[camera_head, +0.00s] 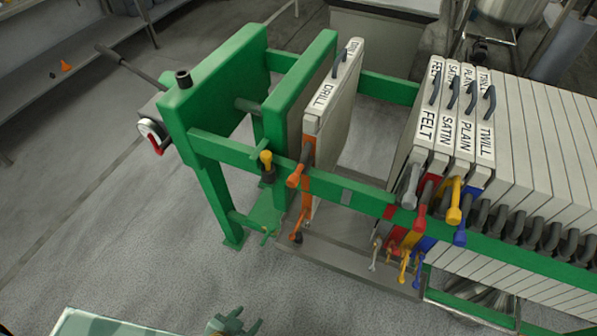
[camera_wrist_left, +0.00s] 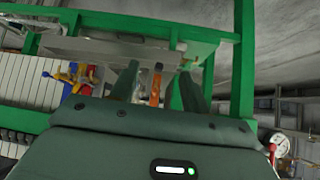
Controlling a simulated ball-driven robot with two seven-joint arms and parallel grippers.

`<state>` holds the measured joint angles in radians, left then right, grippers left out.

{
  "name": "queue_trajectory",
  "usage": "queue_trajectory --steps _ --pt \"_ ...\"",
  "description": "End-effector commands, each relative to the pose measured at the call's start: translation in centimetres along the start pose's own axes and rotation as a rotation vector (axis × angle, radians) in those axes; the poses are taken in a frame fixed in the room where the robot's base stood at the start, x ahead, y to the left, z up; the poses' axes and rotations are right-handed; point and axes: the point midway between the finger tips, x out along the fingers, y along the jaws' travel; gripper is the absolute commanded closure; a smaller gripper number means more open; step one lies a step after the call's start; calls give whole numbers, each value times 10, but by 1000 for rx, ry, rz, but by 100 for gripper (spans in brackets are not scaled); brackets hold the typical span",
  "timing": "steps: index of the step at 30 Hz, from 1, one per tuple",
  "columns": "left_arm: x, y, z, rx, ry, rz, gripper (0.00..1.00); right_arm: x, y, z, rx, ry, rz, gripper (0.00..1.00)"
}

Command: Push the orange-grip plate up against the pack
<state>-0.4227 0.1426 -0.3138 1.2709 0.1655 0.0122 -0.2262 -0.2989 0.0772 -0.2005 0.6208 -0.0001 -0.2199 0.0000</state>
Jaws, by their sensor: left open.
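The orange-grip plate (camera_head: 330,110), a pale slab labelled DRILL with orange edging, stands upright on the green frame. A wide gap separates it from the pack (camera_head: 540,150) on the right, whose near plates read FELT, SATIN, PLAIN and TWILL. My left gripper (camera_head: 240,323) is at the bottom edge of the head view, well short of the plate and partly cut off. In the left wrist view the open fingers (camera_wrist_left: 159,70) stand apart, with the plate's orange part (camera_wrist_left: 156,86) showing between and beyond them. My right gripper is not in view.
A green rail (camera_head: 345,197) runs along the near side, with coloured handles hanging at it. A green end block (camera_head: 215,90) and a second green plate (camera_head: 300,85) stand left of the orange-grip plate. A grey tray (camera_head: 340,262) lies below. Floor in front is clear.

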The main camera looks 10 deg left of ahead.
Motion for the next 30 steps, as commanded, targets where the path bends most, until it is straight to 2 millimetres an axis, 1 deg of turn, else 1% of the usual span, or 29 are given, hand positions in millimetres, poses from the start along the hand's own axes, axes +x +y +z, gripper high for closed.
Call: queue_trajectory --steps 1,2,3,5,6,7,9,10,13,17,20,25,30 --pt "-5 3 -60 12 158 -2 53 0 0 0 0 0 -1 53" --pt "-11 4 -94 20 250 -7 53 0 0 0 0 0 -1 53" --pt "-22 4 -136 28 366 -19 53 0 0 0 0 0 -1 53" --pt "-42 3 -189 39 516 -44 53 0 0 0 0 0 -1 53" --pt "-55 1 -218 44 599 -65 53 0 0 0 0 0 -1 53" --pt "-65 -1 -236 50 654 -83 53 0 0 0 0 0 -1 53" --pt "-83 -7 -266 63 749 -130 53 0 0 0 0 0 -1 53" --pt "-86 -10 -270 75 767 -151 53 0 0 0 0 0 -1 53" --pt "-85 -13 -272 112 774 -182 53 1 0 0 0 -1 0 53" --pt "-73 -14 -284 121 774 -185 53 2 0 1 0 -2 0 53" --pt "-58 -17 -298 121 775 -185 53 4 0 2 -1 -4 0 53" --pt "-26 -22 -330 120 774 -183 53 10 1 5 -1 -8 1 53" --pt "4 -27 -356 121 770 -183 53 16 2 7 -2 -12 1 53"
